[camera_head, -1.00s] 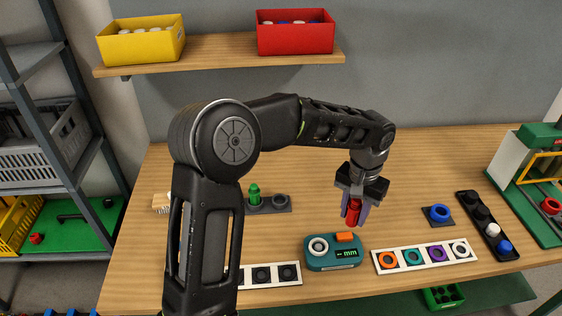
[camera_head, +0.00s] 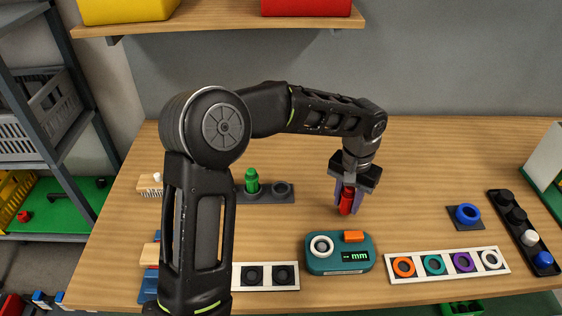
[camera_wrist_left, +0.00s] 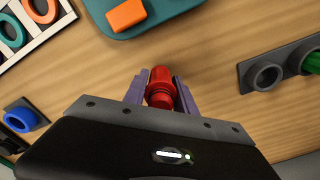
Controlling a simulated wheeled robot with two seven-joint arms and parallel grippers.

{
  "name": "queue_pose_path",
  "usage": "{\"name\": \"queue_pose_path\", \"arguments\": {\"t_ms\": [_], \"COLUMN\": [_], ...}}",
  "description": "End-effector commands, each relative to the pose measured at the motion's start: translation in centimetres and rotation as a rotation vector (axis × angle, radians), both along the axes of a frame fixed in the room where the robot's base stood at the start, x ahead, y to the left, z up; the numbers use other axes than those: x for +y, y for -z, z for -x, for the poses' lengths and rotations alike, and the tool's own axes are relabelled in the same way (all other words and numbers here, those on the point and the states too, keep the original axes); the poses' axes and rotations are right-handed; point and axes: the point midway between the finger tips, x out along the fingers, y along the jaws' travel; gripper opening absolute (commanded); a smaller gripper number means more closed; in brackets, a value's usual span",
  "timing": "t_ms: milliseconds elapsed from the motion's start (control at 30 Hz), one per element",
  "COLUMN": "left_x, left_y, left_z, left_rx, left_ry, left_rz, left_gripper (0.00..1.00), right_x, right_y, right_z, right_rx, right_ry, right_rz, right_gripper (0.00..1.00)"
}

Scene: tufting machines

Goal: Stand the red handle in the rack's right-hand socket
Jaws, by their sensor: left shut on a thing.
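My left gripper (camera_head: 347,198) is shut on the red handle (camera_head: 346,203). It holds the handle upright above the table, behind the teal device. The handle also shows between the purple fingers in the left wrist view (camera_wrist_left: 161,88). The dark rack (camera_head: 267,193) lies to the left of the gripper. A green handle (camera_head: 251,181) stands in its left socket. Its right-hand socket (camera_head: 281,188) is empty; this socket also shows at the right of the left wrist view (camera_wrist_left: 267,76). The handle is apart from the rack. My right gripper is not in view.
A teal device (camera_head: 318,265) with an orange button stands in front of the gripper. A white strip with coloured rings (camera_head: 448,275) lies to its right. A blue ring on a dark plate (camera_head: 467,213) is further right. The table behind the gripper is clear.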

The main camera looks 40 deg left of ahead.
Motion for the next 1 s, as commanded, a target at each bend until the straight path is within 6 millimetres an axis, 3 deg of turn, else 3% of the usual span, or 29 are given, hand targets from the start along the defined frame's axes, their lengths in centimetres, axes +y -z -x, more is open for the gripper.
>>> {"name": "queue_pose_path", "arguments": {"t_ms": [100,267,367,700,833,1000], "left_x": [0.0,1.0,3.1,14.9,16.9,17.2], "left_y": [-0.1,-0.7,-1.8,-6.6,-7.1,-6.9], "left_z": [0.0,0.0,0.2,2.9,3.7,3.8], "left_rx": [0.0,0.0,0.002,0.001,0.0,0.0], "left_ry": [0.0,0.002,0.007,0.051,0.062,0.066], "left_rz": [0.0,-0.001,-0.002,-0.004,-0.002,-0.002], "left_gripper": [0.0,0.0,0.0,0.0,0.0,0.0], "right_x": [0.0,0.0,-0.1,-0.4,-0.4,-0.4], "right_y": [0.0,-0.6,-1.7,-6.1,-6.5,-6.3], "right_z": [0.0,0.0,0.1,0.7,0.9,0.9], "right_rx": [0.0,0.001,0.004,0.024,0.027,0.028], "right_ry": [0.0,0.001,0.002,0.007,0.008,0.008], "right_rz": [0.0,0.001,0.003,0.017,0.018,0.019], "right_gripper": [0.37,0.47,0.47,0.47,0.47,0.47]}}
